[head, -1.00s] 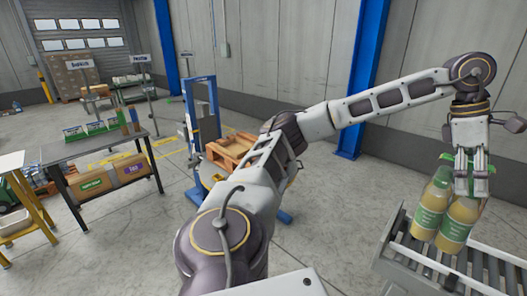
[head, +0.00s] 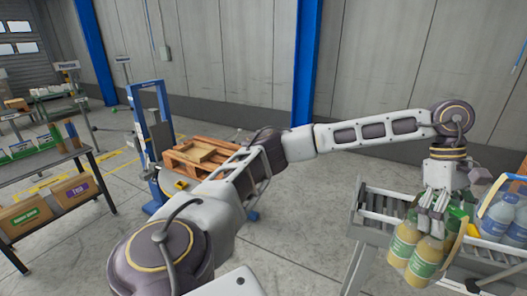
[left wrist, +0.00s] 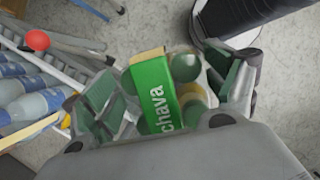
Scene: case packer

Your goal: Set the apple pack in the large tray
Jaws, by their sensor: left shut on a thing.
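The apple pack shows in the head view as yellowish bottles (head: 424,262) with green labels. In the left wrist view its green carrier (left wrist: 155,95) reads "chava". My left gripper (head: 436,208) is shut on the top of the pack, and the bottles hang below it at the roller conveyor's near side. The gripper's fingers (left wrist: 170,92) sit either side of the carrier in the left wrist view. I cannot make out the large tray for certain. My right gripper is not in view.
A roller conveyor (head: 378,208) stands at the right. Clear blue-tinted bottles (head: 497,214) stand right of the held pack; they also show in the wrist view (left wrist: 38,103). A wooden pallet (head: 190,165) and a table with cartons (head: 25,215) stand left. Open floor lies between.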

